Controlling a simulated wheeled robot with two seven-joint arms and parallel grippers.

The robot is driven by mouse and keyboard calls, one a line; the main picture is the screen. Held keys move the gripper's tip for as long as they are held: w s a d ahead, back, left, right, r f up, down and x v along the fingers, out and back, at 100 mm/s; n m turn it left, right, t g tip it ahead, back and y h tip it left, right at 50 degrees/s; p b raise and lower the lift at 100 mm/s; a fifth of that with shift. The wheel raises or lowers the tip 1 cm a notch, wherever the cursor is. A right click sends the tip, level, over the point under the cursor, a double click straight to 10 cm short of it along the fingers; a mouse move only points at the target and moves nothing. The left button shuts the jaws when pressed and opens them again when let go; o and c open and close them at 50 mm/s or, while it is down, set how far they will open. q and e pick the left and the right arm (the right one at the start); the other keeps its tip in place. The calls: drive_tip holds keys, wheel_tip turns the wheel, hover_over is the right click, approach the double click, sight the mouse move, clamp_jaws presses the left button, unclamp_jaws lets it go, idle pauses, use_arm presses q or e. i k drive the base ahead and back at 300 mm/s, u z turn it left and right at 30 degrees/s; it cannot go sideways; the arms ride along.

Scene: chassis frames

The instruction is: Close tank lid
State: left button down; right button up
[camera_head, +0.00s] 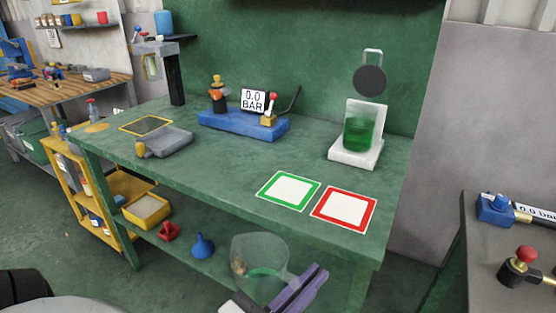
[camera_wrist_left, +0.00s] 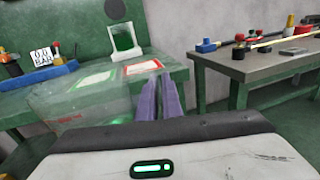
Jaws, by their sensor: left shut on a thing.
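The tank (camera_head: 362,130) is a clear vessel with green liquid on a white base at the back right of the green bench. It also shows in the left wrist view (camera_wrist_left: 126,40). Its lid, a dark round disc (camera_head: 370,80) with a pale loop above it, stands upright over the tank's back edge, so the top is open. My left gripper (camera_head: 303,284), with purple fingers, is shut on a clear jug (camera_head: 258,262) in front of the bench, low and away from the tank. A little green liquid shows in the jug. The exact grip on it is hard to see. My right gripper is out of view.
Green-edged (camera_head: 288,190) and red-edged (camera_head: 344,208) white squares lie before the tank. A grey table (camera_head: 470,245) is at right. The bench's front middle is clear.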

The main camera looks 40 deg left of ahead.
sight(370, 81)
drive_tip(key=u, duration=2.3)
drive_tip(key=k, duration=0.35)
drive_tip(key=z, duration=1.2)
drive_tip(key=i, duration=1)
drive_tip(key=u, duration=0.1)
drive_tip(key=k, duration=0.2)
drive_tip(key=u, duration=0.05)
